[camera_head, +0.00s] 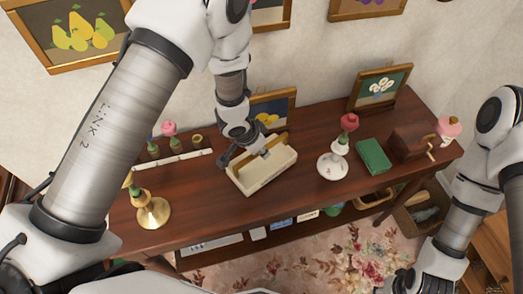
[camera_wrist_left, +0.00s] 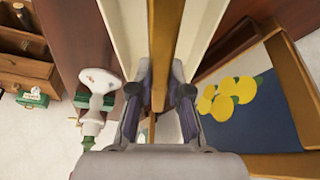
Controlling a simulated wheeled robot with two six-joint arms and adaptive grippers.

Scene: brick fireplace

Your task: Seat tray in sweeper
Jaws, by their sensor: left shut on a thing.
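A cream box-shaped piece (camera_head: 265,177) with a wooden bar sits on the dark wooden table, left of the middle. In the left wrist view the wooden bar (camera_wrist_left: 165,40) runs between cream sides. My left gripper (camera_head: 262,153) is above the piece, and in the left wrist view its two fingers (camera_wrist_left: 160,98) are shut on the bar from both sides. I cannot tell tray and sweeper apart, nor how they fit together. My right arm is at the right of the head view, its fingertips not visible.
A brass candlestick (camera_head: 152,212) stands left on the table (camera_head: 205,215). A white vase (camera_head: 332,165), a green book (camera_head: 374,156) and a brown grinder (camera_head: 408,143) stand to the right. Framed pictures (camera_head: 380,87) lean at the back. The table's front edge is close to the piece.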

